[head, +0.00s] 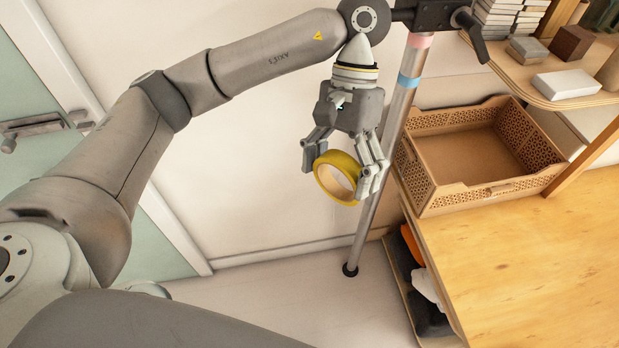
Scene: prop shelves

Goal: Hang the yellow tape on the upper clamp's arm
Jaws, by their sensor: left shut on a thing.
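A yellow tape roll (323,180) is held between the fingers of my left gripper (343,172), which points down and is shut on it. The tape's ring opening shows, tilted, and the roll hangs clear of the floor. A dark clamp (432,14) sits on the grey metal pole (384,150) at the top edge of the view, above and to the right of the gripper. A black knob handle sticks out on its right. The clamp is partly cut off, and my arm's wrist meets its left end in the picture. My right gripper is not in view.
A brown perforated crate (430,190), empty inside, stands right of the pole on a wooden shelf (535,265). An upper shelf (540,85) holds blocks and stacked pieces. A door with a handle (40,125) is at the left. Open floor lies below the gripper.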

